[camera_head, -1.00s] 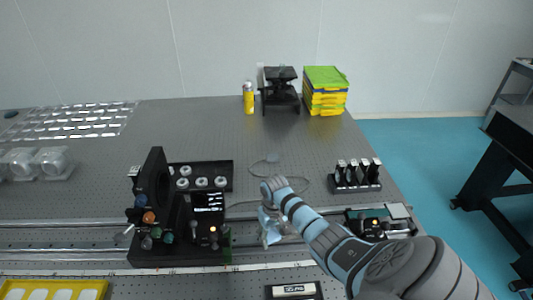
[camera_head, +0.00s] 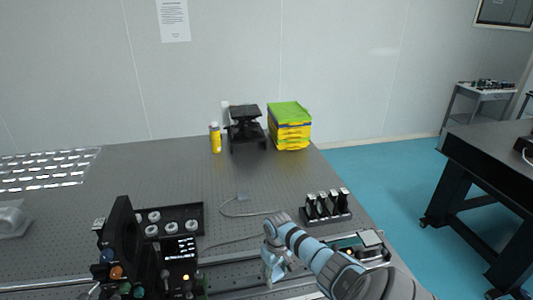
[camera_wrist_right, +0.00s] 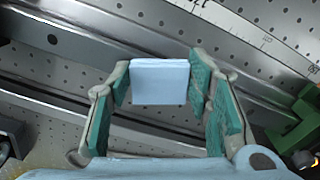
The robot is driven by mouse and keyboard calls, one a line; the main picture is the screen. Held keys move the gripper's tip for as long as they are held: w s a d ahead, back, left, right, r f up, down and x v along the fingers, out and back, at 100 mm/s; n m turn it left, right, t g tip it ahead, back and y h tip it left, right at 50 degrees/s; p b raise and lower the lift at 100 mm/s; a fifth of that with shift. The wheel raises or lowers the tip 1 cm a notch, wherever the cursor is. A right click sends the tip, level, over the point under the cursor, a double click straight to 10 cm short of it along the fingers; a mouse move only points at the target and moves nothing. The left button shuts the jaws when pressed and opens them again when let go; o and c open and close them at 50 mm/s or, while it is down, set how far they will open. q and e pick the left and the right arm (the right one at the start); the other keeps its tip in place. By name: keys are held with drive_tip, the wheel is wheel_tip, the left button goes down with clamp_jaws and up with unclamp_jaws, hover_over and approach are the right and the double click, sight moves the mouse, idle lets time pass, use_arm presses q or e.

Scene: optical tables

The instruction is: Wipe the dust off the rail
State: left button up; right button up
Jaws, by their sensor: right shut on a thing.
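My right gripper (camera_head: 277,272) is low over the silver rail (camera_head: 232,277), just right of a black optics unit. In the right wrist view it is shut on a pale blue folded wipe (camera_wrist_right: 160,84), held between two green-padded fingers. The rail (camera_wrist_right: 70,100) runs diagonally beneath the gripper in that view. I cannot tell whether the wipe touches the rail, and no dust can be made out. My left gripper is not in view.
The black optics unit (camera_head: 145,255) with knobs stands over the rail at left. A second device (camera_head: 358,245) sits right of the gripper. Black holders (camera_head: 325,206) and a thin cable (camera_head: 238,212) lie behind. A green part (camera_wrist_right: 300,115) is close on the right.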

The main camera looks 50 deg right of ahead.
sight(235, 286)
drive_tip(key=shift+s+d, duration=1)
drive_tip(key=shift+d, duration=0.2)
drive_tip(key=shift+s+d, duration=0.15)
drive_tip(key=shift+d, duration=0.1)
drive_tip(key=shift+f, duration=0.1)
drive_tip(key=shift+w+a, duration=0.2)
drive_tip(key=shift+a, duration=0.25)
drive_tip(key=shift+w+a, duration=2.05)
drive_tip(key=shift+a, duration=0.2)
drive_tip(key=shift+w+a, duration=0.55)
drive_tip(key=shift+a, duration=0.2)
drive_tip(key=shift+w+a, duration=0.5)
drive_tip(key=shift+a, duration=0.2)
drive_tip(key=shift+w+a, duration=1.3)
drive_tip(key=shift+w+a+b, duration=0.3)
drive_tip(key=shift+w+a, duration=0.45)
drive_tip(key=shift+a, duration=0.35)
